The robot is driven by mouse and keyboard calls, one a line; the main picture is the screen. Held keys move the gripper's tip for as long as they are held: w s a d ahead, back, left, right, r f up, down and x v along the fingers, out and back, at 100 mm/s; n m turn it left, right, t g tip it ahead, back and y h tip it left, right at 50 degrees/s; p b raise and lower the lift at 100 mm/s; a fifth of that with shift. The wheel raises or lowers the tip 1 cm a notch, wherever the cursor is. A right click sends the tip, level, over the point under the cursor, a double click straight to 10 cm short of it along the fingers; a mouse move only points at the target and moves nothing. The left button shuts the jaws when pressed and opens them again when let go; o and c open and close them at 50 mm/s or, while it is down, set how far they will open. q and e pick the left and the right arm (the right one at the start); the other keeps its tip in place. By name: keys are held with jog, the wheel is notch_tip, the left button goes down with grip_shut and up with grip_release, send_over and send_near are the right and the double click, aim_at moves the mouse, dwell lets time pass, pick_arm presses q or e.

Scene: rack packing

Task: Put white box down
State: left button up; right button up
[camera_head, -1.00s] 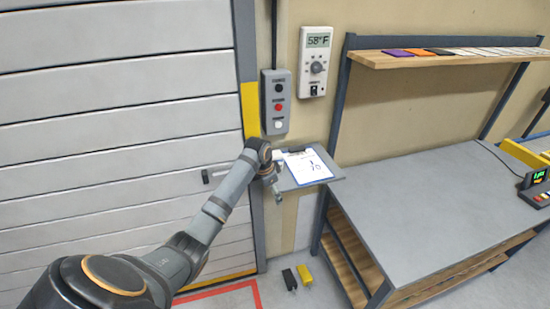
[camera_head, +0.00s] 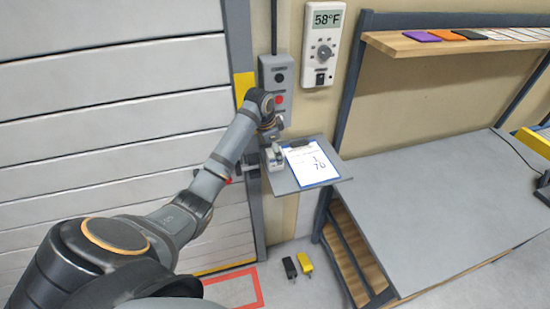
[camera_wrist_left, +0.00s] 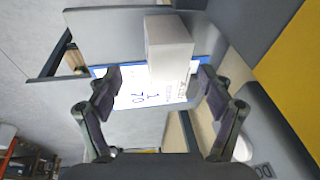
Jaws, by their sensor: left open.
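The white box (camera_wrist_left: 168,48) shows in the wrist view as a pale block on the small grey shelf (camera_wrist_left: 110,32), partly in front of the clipboard (camera_wrist_left: 130,98). In the head view the white box (camera_head: 276,160) is small, at the shelf's left end beside the clipboard (camera_head: 311,164). My left gripper (camera_wrist_left: 159,78) is open. Its two dark fingers are spread either side of the box's near end, with gaps showing. In the head view the left gripper (camera_head: 272,142) is just above the box and partly hidden by its wrist. The right gripper is not seen.
A grey control box (camera_head: 277,75) with buttons and a thermostat (camera_head: 322,45) hang on the wall close above the shelf. A ribbed door (camera_head: 110,110) is at left. A mostly bare grey workbench (camera_head: 440,200) stands at right, under a wooden ledge (camera_head: 430,45).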

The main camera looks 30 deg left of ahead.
pick_arm(q)
jog(key=f, duration=0.1)
jog(key=w+f+p, duration=0.1)
jog(key=f, duration=0.1)
jog(key=a+f+p, duration=0.1)
jog(key=shift+w+f, duration=0.15)
jog(key=shift+w, duration=0.1)
jog(key=shift+f, duration=0.3)
jog(key=shift+d+f, duration=0.1)
jog(key=shift+c, duration=1.4)
jog(key=c, duration=1.2)
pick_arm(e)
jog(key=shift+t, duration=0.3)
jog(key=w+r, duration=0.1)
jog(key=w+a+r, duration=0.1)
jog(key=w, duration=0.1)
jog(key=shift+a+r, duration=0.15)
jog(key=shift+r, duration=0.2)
